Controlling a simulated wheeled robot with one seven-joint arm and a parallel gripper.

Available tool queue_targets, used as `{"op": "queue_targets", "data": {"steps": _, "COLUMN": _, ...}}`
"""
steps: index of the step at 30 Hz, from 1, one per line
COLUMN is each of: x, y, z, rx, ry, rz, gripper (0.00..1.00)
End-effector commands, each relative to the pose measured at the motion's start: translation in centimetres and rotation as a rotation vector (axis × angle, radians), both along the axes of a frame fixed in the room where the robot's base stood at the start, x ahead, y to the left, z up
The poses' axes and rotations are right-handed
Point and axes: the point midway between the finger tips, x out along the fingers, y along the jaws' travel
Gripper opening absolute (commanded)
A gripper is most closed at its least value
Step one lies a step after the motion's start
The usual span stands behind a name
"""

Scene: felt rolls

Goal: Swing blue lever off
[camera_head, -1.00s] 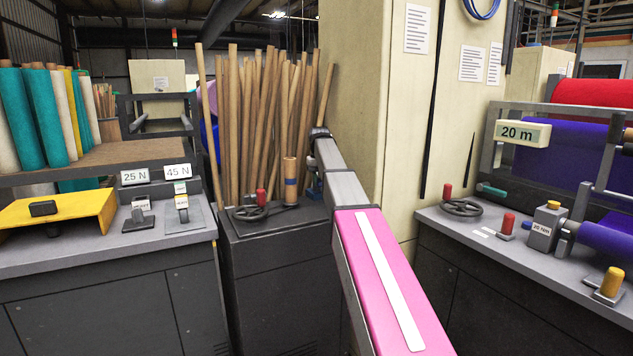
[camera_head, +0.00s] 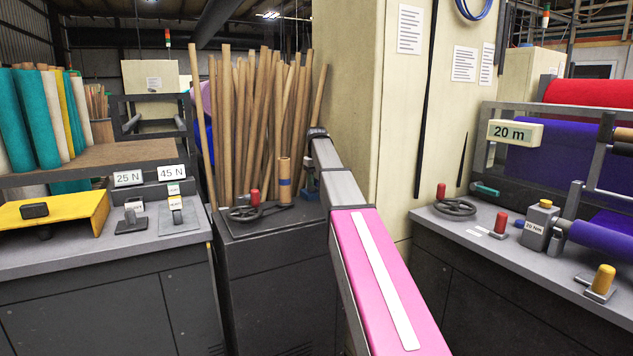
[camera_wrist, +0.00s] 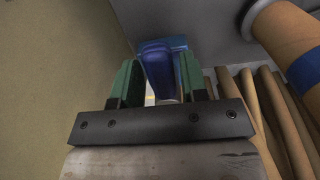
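The blue lever (camera_wrist: 158,65) shows in the wrist view between the two green fingers of my gripper (camera_wrist: 160,80). The fingers stand apart, one on each side of it; whether they press on it is not clear. In the head view, a small blue part (camera_head: 311,195) shows at the back right of the dark middle cabinet, beside my arm. My arm, with its pink cover, reaches to that spot and hides most of the fingers.
The dark cabinet top (camera_head: 250,228) holds a handwheel (camera_head: 252,212) and a short cardboard tube (camera_head: 285,181) with a blue band. Several long tubes (camera_head: 250,120) stand behind. A beige pillar (camera_head: 350,90) rises close to the right of my gripper.

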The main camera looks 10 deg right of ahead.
Motion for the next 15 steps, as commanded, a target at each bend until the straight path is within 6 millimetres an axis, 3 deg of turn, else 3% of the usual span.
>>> {"op": "queue_targets", "data": {"steps": 10, "x": 0.0, "y": 0.0, "z": 0.1, "rx": 0.0, "ry": 0.0, "rz": -0.001, "gripper": 0.53}}
{"op": "queue_targets", "data": {"steps": 15, "x": 0.1, "y": 0.0, "z": 1.7, "rx": 0.0, "ry": -0.002, "rz": -0.001, "gripper": 0.53}}
